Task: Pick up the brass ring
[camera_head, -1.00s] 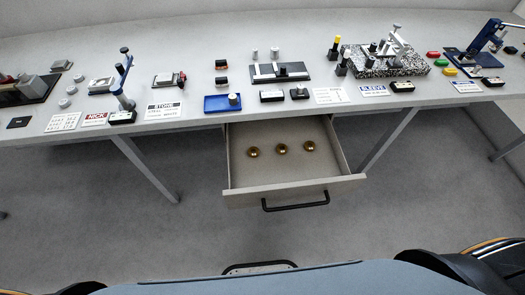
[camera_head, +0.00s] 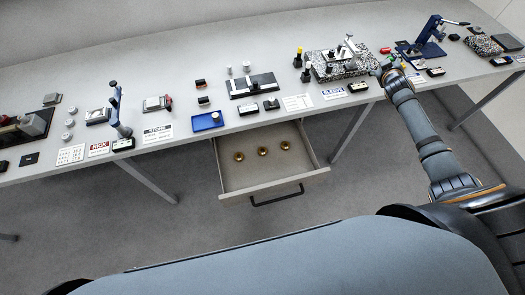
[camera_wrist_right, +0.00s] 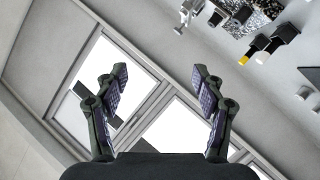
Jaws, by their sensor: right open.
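Several small items stand on the bench, and three brass rings lie in a row in the open drawer (camera_head: 238,184) below its front edge: a left one (camera_head: 238,156), a middle one (camera_head: 262,151) and a right one (camera_head: 286,146). My right arm reaches up from the lower right in the head view, and its end is over the right part of the bench, well right of the drawer. In the right wrist view my right gripper (camera_wrist_right: 158,92) is open with nothing between its fingers. No ring shows there. My left gripper is not in view.
A black-and-white speckled block (camera_head: 340,65) with a fixture stands near my right arm, and a blue press (camera_head: 425,45) stands beyond it. A blue tray (camera_head: 206,122) sits on the bench above the drawer. The drawer's black handle (camera_head: 277,196) faces me. The space above the drawer is clear.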

